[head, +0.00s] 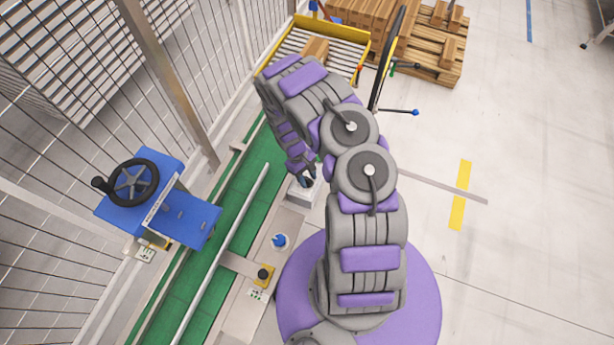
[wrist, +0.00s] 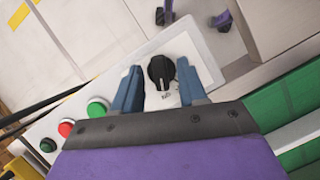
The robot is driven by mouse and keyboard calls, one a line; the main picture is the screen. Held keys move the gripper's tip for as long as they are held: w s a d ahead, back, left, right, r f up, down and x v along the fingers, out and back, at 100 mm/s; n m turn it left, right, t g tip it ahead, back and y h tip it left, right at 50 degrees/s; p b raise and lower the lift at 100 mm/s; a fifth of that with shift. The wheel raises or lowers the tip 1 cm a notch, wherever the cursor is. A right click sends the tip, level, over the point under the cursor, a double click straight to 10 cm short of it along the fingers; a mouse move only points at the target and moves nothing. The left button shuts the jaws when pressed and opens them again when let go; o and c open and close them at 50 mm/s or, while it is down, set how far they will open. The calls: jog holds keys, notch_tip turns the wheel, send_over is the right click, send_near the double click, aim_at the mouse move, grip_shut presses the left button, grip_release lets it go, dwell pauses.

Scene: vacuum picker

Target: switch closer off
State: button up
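A black rotary knob (wrist: 161,72) sits on a pale control panel (wrist: 190,47) in the wrist view, with small markings below it that I cannot read. My gripper (wrist: 158,82) is open, with one blue finger on each side of the knob. Narrow gaps show between the fingers and the knob, and I cannot tell if either touches. In the head view my gripper (head: 306,178) points down over a pale box beside the green conveyor, and the knob is hidden there. No label reading "closer" is legible.
Green (wrist: 97,107) and red (wrist: 66,128) buttons sit left of the knob. A blue knob (head: 280,240) and a black knob on a yellow base (head: 263,273) stand nearby. A blue unit with a black handwheel (head: 133,183) stands across the green conveyor (head: 205,270).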

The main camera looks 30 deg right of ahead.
jog(key=c, duration=0.7)
jog(key=n, duration=0.2)
jog(key=n+h+p, duration=0.1)
jog(key=n, duration=0.1)
jog(key=shift+s+a+n+t+h, duration=0.1)
jog(key=shift+a+n+t+h, duration=0.05)
jog(key=shift+n+t+h, duration=0.75)
jog(key=shift+n+t, duration=0.2)
jog(key=shift+n, duration=1.4)
grip_shut()
jog(key=shift+a, duration=0.1)
jog(key=o, duration=0.7)
grip_release()
jog(key=shift+o, duration=0.2)
